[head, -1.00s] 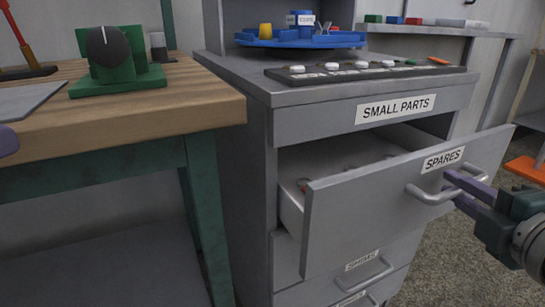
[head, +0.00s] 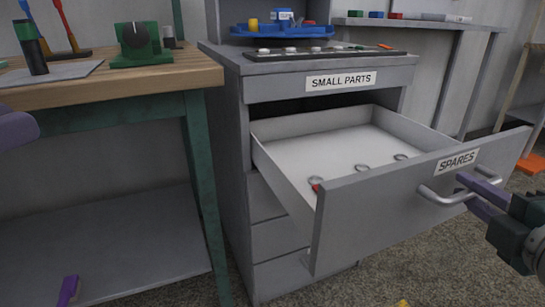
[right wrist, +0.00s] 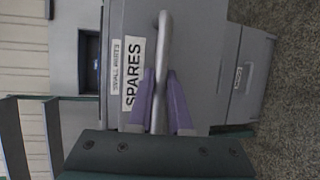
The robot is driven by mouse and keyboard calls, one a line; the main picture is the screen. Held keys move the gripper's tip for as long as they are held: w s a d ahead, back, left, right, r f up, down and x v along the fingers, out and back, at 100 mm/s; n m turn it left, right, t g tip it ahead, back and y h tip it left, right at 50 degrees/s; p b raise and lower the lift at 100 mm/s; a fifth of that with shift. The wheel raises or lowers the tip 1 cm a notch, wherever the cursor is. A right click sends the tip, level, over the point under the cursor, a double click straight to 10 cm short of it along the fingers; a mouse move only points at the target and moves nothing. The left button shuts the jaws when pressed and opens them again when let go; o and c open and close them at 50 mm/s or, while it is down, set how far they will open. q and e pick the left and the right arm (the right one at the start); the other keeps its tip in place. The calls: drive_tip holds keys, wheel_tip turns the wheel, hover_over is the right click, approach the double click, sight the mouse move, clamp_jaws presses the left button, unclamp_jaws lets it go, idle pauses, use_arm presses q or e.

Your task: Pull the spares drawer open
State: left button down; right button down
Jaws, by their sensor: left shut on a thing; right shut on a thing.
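The spares drawer (head: 400,200) is pulled well out of the grey cabinet (head: 228,170), with its white inside showing. A few small rings and a red piece lie in it. My right gripper (head: 470,190) is shut on the drawer's bar handle (head: 440,198). In the right wrist view, the purple fingers (right wrist: 161,105) sit on both sides of the handle (right wrist: 162,60), beside the SPARES label. A purple fingertip of my left gripper (head: 68,290) shows low at the left, in front of the bench's lower shelf. What it holds is unclear.
A wooden-topped bench (head: 150,78) with a green device (head: 140,45) stands left of the cabinet. A blue tray (head: 280,30) sits on the cabinet top. Lower drawers are shut. Open floor (head: 430,270) lies below and in front of the spares drawer.

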idle(0.3)
drive_tip(key=c, duration=1.1)
unclamp_jaws()
drive_tip(key=shift+s+r, duration=0.1)
drive_tip(key=shift+s, duration=0.45)
drive_tip(key=s, duration=0.3)
drive_tip(key=s+r+p, duration=0.1)
drive_tip(key=s, duration=0.3)
drive_tip(key=s+r+p, duration=0.1)
drive_tip(key=s, duration=0.2)
drive_tip(key=shift+s, duration=0.4)
